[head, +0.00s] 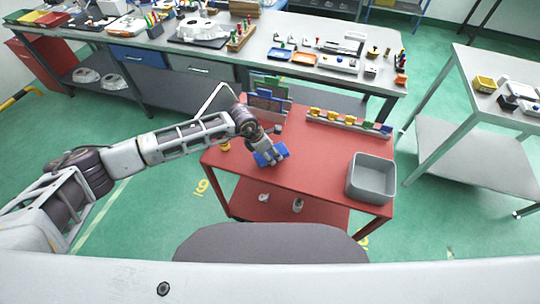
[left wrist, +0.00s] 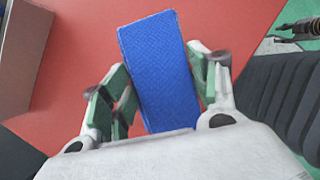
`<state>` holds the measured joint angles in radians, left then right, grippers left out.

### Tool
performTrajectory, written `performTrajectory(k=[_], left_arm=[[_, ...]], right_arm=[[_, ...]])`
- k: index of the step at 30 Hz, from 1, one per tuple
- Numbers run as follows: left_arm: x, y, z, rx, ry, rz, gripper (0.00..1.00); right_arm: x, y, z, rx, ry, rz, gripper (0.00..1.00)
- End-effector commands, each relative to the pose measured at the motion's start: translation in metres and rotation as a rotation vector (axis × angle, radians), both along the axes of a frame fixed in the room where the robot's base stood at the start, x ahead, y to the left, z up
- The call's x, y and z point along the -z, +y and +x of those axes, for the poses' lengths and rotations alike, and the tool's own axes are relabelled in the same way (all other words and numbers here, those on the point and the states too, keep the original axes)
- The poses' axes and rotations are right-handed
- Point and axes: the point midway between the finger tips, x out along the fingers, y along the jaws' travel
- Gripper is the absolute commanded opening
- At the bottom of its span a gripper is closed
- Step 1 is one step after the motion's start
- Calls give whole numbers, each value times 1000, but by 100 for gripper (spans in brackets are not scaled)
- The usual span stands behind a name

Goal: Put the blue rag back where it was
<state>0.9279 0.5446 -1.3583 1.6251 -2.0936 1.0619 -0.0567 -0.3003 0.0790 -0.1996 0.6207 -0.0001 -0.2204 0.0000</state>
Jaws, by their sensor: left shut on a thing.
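The blue rag (head: 271,154) is a flat, folded block over the left part of the red cart top (head: 310,160). My left gripper (head: 268,150) is shut on it from above. In the left wrist view the blue rag (left wrist: 158,68) stands out between the two green-padded fingers of the left gripper (left wrist: 160,85), with red surface behind it. I cannot tell whether the rag touches the cart top. My right gripper is not in view.
A grey bin (head: 371,178) stands at the cart's right front. A rack with coloured pieces (head: 348,122) lies along the back edge. A green and blue upright holder (head: 268,95) is at the back left. A small yellow item (head: 224,145) sits at the left edge. The cart's middle is clear.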

Motion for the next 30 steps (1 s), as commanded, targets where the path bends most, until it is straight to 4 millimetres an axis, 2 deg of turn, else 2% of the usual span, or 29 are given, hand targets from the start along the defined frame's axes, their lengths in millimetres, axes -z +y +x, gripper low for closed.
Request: performTrajectory(k=[9,22,23,24,27,30], left_arm=[[28,0,0,0,1,0,41],[33,0,0,0,0,1,41],[32,0,0,0,0,1,63],[32,0,0,0,0,1,68],[32,0,0,0,0,1,81],[32,0,0,0,0,1,82]], right_arm=[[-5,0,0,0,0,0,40],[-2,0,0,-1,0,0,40],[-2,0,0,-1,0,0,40],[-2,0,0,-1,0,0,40],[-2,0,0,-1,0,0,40],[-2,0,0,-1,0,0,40]])
